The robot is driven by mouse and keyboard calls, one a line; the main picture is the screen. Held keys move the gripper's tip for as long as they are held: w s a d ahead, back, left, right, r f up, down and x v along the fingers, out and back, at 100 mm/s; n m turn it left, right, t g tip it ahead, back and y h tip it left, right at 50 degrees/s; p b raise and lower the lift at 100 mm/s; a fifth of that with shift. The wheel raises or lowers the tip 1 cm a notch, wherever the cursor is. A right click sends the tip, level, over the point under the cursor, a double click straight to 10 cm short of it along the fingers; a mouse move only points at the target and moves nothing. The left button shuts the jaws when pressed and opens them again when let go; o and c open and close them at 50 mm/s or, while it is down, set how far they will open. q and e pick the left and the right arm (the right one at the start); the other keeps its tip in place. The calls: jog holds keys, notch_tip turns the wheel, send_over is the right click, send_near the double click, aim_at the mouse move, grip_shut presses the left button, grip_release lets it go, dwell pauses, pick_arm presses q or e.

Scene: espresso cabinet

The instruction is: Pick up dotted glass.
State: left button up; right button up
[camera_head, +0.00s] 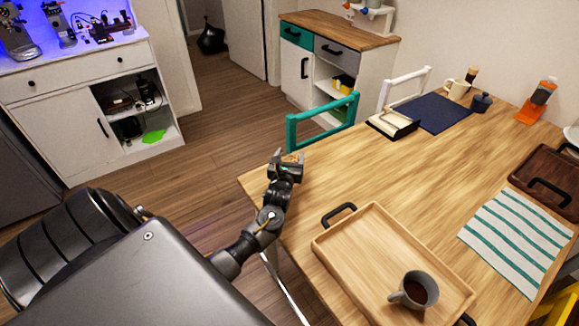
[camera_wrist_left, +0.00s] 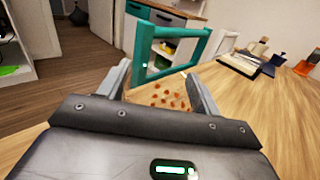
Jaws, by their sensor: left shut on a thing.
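The dotted glass (camera_wrist_left: 167,96) is clear with small orange dots. In the left wrist view it sits between the two fingers of my left gripper (camera_wrist_left: 158,76), which is shut on it. Only a little of the glass shows there between the fingertips. I cannot tell whether the glass touches the table. My right gripper is not in view.
A teal chair (camera_head: 321,122) stands just beyond the gripper. A wooden tray (camera_head: 345,250) with a grey cup (camera_head: 418,290) lies at the near side. A striped cloth (camera_head: 515,240) and a dark blue mat (camera_head: 436,112) lie on the table. The table's middle is clear.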

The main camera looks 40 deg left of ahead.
pick_arm(q)
jog(key=shift+r, duration=0.15)
jog(key=shift+c, duration=0.3)
jog(key=shift+r, duration=0.3)
jog(key=s+d+r+p, duration=0.6)
jog(key=s+r+p, duration=0.4)
jog(key=s+r, duration=0.2)
jog(key=shift+s, duration=0.3)
